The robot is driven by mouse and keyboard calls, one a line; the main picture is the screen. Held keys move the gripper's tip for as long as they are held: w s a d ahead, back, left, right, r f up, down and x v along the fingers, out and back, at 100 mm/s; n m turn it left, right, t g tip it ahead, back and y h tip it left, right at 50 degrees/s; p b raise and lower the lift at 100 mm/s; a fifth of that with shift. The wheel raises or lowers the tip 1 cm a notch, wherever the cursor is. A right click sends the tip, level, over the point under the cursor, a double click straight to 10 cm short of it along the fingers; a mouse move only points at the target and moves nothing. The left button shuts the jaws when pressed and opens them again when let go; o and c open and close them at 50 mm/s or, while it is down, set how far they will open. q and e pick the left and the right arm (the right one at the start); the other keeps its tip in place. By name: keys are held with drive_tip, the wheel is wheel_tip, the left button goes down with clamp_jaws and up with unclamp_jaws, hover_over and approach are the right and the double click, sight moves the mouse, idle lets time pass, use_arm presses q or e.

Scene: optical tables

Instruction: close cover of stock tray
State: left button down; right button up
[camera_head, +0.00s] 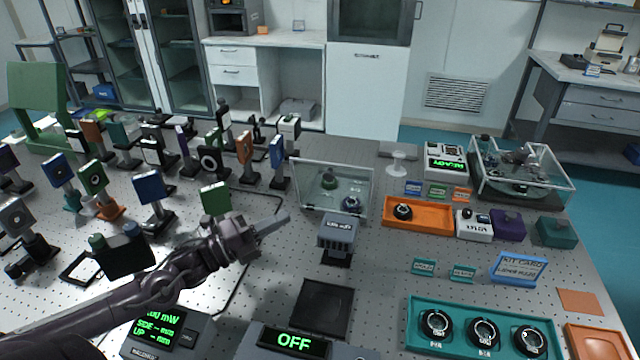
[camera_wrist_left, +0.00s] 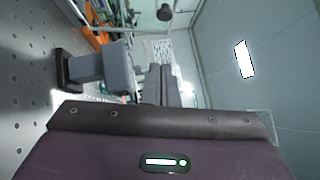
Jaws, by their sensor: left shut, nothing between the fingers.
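A clear upright panel (camera_head: 306,193), which looks like a raised cover, stands near the middle of the table. My left gripper (camera_head: 273,223) is shut and empty. It points right, in front of the panel's lower left corner in the picture, apparently apart from it. Its fingers also show in the left wrist view (camera_wrist_left: 163,82). My right gripper is not in view.
A grey device (camera_head: 337,233) stands right of my left gripper. An orange tray (camera_head: 425,228) and a clear-walled box (camera_head: 560,183) are farther right. A teal tray (camera_head: 415,345) holds round mounts at the front. Several optics posts crowd the left. A dark pad (camera_head: 322,308) lies near the front.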

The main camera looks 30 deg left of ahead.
use_arm(q)
drive_tip(key=x, duration=0.2)
drive_tip(key=p, duration=0.2)
approach(328, 178)
drive_tip(key=f+x, duration=0.1)
drive_tip(key=x, duration=0.5)
drive_tip(key=shift+d+r, duration=0.35)
drive_tip(key=shift+d, duration=0.2)
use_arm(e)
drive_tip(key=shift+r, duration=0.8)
use_arm(q)
drive_tip(key=shift+w+r, duration=0.1)
drive_tip(key=shift+w, duration=0.05)
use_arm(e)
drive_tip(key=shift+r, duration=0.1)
